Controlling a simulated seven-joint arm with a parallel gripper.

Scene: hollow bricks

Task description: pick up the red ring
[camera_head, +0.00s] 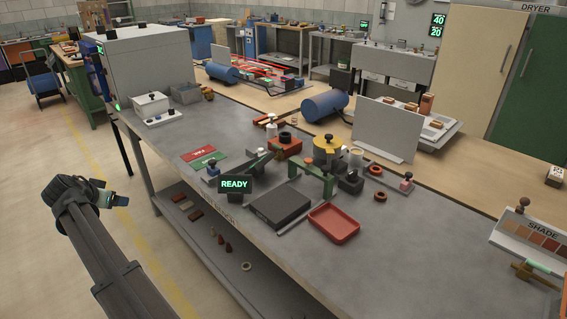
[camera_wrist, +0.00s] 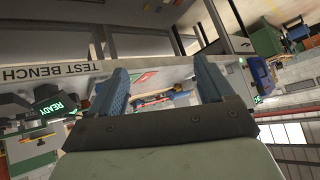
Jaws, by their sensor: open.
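A small red ring (camera_head: 375,169) lies on the grey bench top (camera_head: 240,130), right of the black block with a hole. A darker red-brown ring (camera_head: 380,196) lies just in front of it. My gripper (camera_head: 120,200) is off the bench's left front side, over the floor and far from the red ring. In the wrist view my gripper (camera_wrist: 162,88) has its two blue fingers spread, with nothing held between them. I cannot make out the red ring in the wrist view.
A red tray (camera_head: 334,223), a black slab (camera_head: 280,205), a green bridge-shaped piece (camera_head: 313,180) and a yellow-topped cylinder (camera_head: 327,147) crowd the bench left of the rings. A pink block with a knob (camera_head: 406,185) stands to their right.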

